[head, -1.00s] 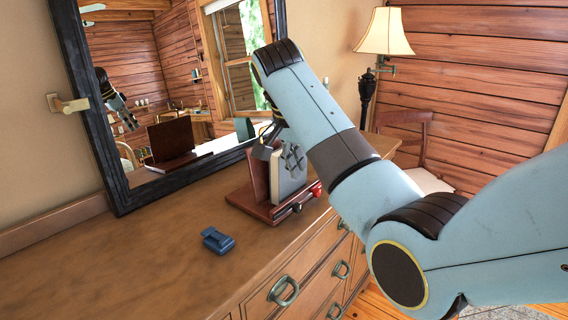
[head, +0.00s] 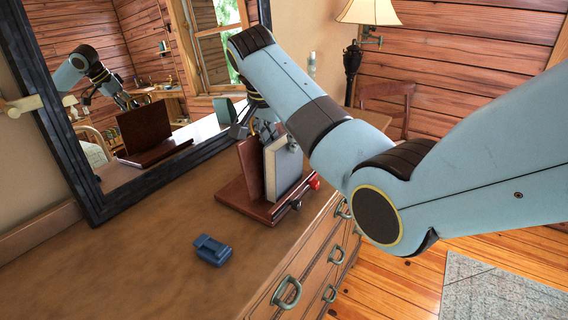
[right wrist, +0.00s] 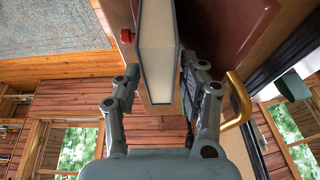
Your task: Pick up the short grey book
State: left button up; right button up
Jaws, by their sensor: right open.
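The short grey book (head: 284,164) stands upright in a dark red-brown wooden book rack (head: 241,204) on the dresser. Its grey cover faces right in the head view. In the right wrist view the book (right wrist: 157,45) shows cream page edges between thin dark cover edges. My right gripper (head: 264,132) is at the top of the book, partly hidden by its own arm. In the right wrist view its open fingers (right wrist: 160,74) lie on either side of the book's near end; I cannot tell whether they touch it. My left gripper is not in view.
A small blue object (head: 213,250) lies on the dresser top (head: 130,270), left of the rack. A dark-framed mirror (head: 100,213) stands behind. A lamp (head: 368,12) and a chair (head: 388,92) are beyond the dresser. The dresser's front left is clear.

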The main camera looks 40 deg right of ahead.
aim_at(285, 166)
jog(key=x, duration=0.3)
jog(key=shift+d+f, duration=0.15)
jog(key=shift+f, duration=0.2)
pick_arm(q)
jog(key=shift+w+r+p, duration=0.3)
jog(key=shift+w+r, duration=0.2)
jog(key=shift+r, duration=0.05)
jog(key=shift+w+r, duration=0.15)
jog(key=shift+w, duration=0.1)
pick_arm(e)
jog(key=shift+f, duration=0.2)
grip_shut()
